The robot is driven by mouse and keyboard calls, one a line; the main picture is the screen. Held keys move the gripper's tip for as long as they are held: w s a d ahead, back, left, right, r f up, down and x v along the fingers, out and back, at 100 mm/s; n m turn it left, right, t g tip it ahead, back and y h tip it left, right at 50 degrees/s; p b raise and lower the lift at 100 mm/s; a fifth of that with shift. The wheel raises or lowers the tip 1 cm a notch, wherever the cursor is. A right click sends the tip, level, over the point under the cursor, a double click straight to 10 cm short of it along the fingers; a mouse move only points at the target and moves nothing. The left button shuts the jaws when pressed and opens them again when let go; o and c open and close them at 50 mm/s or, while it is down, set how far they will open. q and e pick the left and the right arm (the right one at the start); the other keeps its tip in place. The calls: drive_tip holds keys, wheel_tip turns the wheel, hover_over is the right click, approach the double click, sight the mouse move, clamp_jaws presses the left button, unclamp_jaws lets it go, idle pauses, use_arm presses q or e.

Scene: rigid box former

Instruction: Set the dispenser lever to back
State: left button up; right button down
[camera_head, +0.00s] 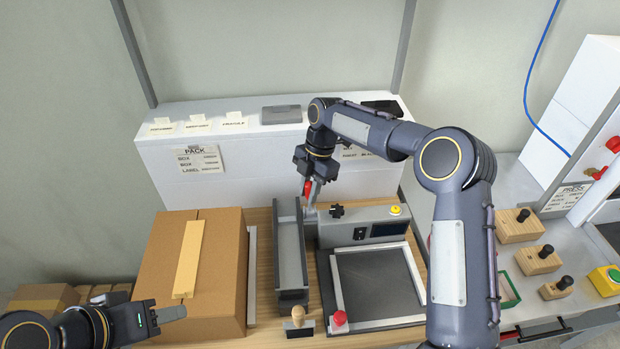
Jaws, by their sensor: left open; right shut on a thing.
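The dispenser (363,224) is a grey unit at the middle of the table, with a black knob, a small dark screen and a yellow button on it. A red-handled lever (308,188) stands up at its left end. My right gripper (309,184) points down from above and is shut on the lever's red handle; its fingers partly hide the lever. My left gripper (172,314) is open and empty at the lower left, in front of the cardboard box.
A taped cardboard box (215,302) stands left of a dark upright channel (290,262). A wooden-handled stamp (298,318) and a red knob (340,319) are near the front edge. A black plate (378,283) lies before the dispenser. Wooden blocks with black knobs (537,260) stand right.

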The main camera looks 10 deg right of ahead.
use_arm(q)
drive_tip(key=shift+r, duration=0.45)
use_arm(e)
drive_tip(key=shift+w+g, duration=0.25)
drive_tip(key=shift+g, duration=0.05)
drive_tip(key=c, duration=1.3)
unclamp_jaws()
drive_tip(key=shift+o, duration=0.2)
drive_tip(key=shift+w+d+r, duration=0.1)
drive_tip(key=shift+r, duration=0.25)
use_arm(q)
drive_tip(key=shift+f+b, duration=0.55)
drive_tip(key=shift+f, duration=0.1)
use_arm(e)
drive_tip(key=v, duration=0.7)
